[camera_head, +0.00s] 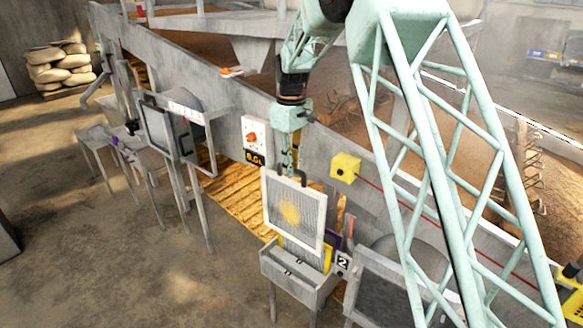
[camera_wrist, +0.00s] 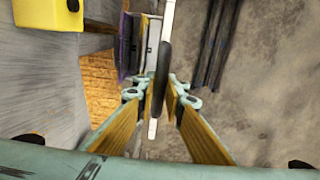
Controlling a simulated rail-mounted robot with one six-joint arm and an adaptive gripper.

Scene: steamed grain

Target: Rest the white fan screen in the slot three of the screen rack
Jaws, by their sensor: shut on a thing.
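The white fan screen (camera_head: 313,229) is a white square frame with pale mesh and a yellowish patch in the middle. It hangs upright from my gripper (camera_head: 290,172) in the head view. In the wrist view my gripper (camera_wrist: 167,98) is shut on its dark handle, and the screen (camera_wrist: 168,18) shows nearly edge-on. Slot three cannot be made out.
A sign with a 2 (camera_head: 343,262) is beside the rack's right end. A grey machine (camera_head: 390,290) stands right of the rack. The floor at front left is clear.

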